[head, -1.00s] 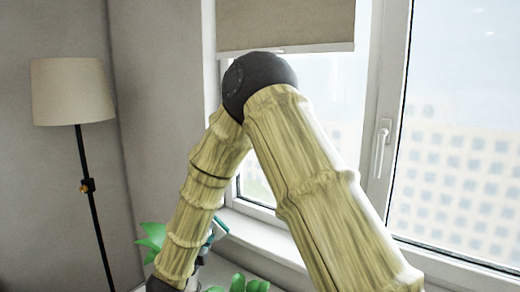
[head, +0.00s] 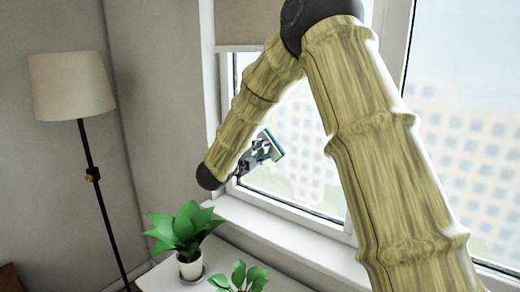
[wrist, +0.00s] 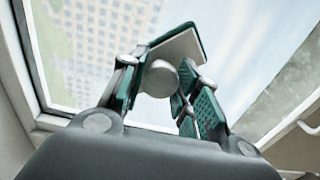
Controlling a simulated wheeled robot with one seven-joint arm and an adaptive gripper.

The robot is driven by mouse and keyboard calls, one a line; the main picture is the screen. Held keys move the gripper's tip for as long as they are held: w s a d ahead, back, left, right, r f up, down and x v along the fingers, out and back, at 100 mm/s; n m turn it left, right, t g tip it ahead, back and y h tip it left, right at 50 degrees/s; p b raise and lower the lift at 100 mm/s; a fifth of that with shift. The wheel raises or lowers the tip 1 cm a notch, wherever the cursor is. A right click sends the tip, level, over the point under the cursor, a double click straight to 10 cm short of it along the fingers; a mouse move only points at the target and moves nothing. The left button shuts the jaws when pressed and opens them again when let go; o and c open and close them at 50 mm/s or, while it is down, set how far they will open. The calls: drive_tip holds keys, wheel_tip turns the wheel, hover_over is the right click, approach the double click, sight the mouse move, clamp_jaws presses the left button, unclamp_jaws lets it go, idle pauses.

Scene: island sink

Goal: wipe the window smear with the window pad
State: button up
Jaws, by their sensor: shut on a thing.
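The window pad (head: 273,144), pale with a teal edge, is held by my gripper (head: 257,157) in front of the lower left part of the window. In the wrist view, my gripper (wrist: 165,88) is shut on the pad's round grey knob, and the pad (wrist: 179,46) sticks out beyond the fingers, tilted. The window glass (wrist: 215,35) lies behind the pad; I cannot tell whether they touch. A mottled grey-green patch (wrist: 287,88) shows at the right of the wrist view; I cannot tell if it is the smear or scenery outside. My arm hides part of the window.
A potted plant (head: 190,268) and a second leafy plant (head: 240,278) stand on a white surface below the window. A floor lamp (head: 73,88) stands at the left. A blind (head: 238,22) covers the upper window. The white sill (head: 262,228) runs under the glass.

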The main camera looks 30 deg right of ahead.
sight(281, 147)
drive_tip(key=shift+p+x, duration=1.2)
drive_tip(key=shift+x, duration=1.25)
drive_tip(key=shift+w+d, duration=0.2)
drive_tip(key=shift+d, duration=0.2)
drive_tip(key=shift+x, duration=0.85)
drive_tip(key=shift+b, duration=0.3)
drive_tip(key=s+b, duration=0.1)
drive_tip(key=s, duration=0.1)
drive_tip(key=s+d+b, duration=0.1)
drive_tip(key=shift+s+d+f, duration=0.1)
drive_tip(key=shift+s+d, duration=0.15)
drive_tip(key=shift+s, duration=0.1)
drive_tip(key=shift+b, duration=0.3)
drive_tip(key=shift+w, duration=0.2)
